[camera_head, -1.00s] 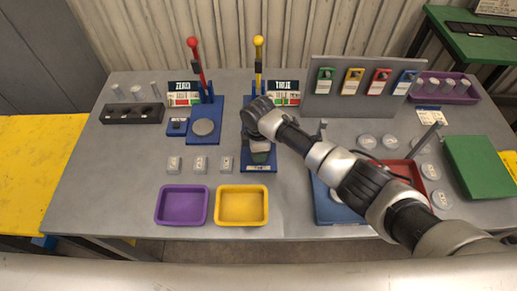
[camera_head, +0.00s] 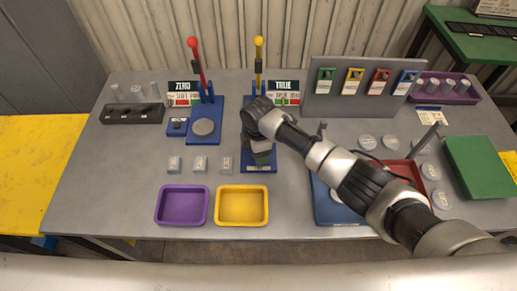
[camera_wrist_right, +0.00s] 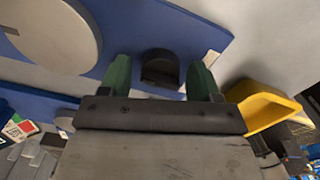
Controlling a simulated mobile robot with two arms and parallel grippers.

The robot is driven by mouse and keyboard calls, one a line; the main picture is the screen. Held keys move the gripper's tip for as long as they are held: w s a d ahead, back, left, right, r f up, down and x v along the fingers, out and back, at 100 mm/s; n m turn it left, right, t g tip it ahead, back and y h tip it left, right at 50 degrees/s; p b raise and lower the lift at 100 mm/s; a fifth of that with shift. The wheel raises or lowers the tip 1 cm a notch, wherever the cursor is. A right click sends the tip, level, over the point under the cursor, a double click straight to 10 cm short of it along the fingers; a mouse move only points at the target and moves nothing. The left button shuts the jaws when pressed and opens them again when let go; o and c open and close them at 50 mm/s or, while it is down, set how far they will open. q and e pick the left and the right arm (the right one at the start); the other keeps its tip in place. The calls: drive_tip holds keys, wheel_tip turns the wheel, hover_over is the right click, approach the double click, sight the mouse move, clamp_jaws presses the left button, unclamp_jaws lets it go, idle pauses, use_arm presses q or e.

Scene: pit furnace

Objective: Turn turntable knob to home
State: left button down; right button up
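The blue turntable unit (camera_head: 258,165) with the yellow lever stands at the middle of the grey bench, beside the TRUE sign. Its dark knob (camera_wrist_right: 160,68) shows in the right wrist view, near the edge of the blue base, with the grey turntable disc (camera_wrist_right: 55,30) at upper left. My right gripper (camera_head: 263,157) is over this unit and hides the knob and most of the disc in the head view. In the wrist view its green fingers (camera_wrist_right: 160,76) stand apart, one on each side of the knob, with narrow gaps visible. My left gripper is out of view.
A second blue unit (camera_head: 205,138) with a red lever (camera_head: 192,42) stands to the left. The yellow tray (camera_head: 242,222) and purple tray (camera_head: 181,221) lie in front. Several small labelled blocks (camera_head: 200,165) sit between. A grey tag panel (camera_head: 350,103) stands to the right.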

wheel_tip(320, 180, up, 11)
drive_tip(key=shift+f+b, duration=0.1)
drive_tip(key=shift+b, duration=0.45)
drive_tip(key=shift+f, duration=0.1)
idle(0.5)
